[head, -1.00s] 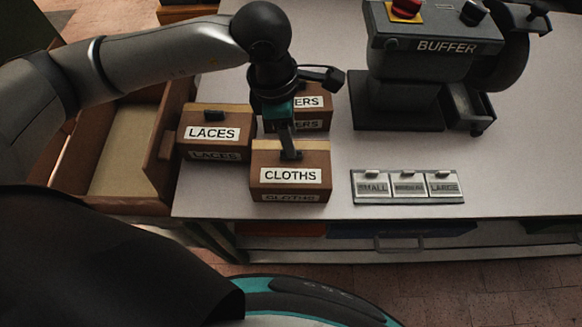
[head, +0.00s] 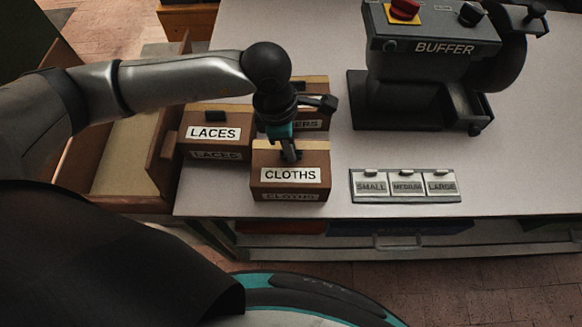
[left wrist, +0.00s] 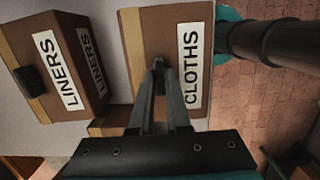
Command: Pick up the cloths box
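The cloths box (head: 258,176) is brown with a white CLOTHS label and stands at the table's front edge. It also shows in the left wrist view (left wrist: 146,28). My left gripper (head: 291,156) reaches down from above to the dark handle on its top. In the left wrist view the two fingertips (left wrist: 158,66) come together at that handle, one on each side. The gap is too small to tell whether they press on it. The box sits flat on the table. My right gripper is not in view.
The laces box (head: 186,135) stands close on the left, and the liners box (head: 318,93) stands behind, partly hidden by my gripper. A buffer machine (head: 420,70) and a tray labelled small, medium, large (head: 405,199) are to the right. The table (head: 550,130) is clear at far right.

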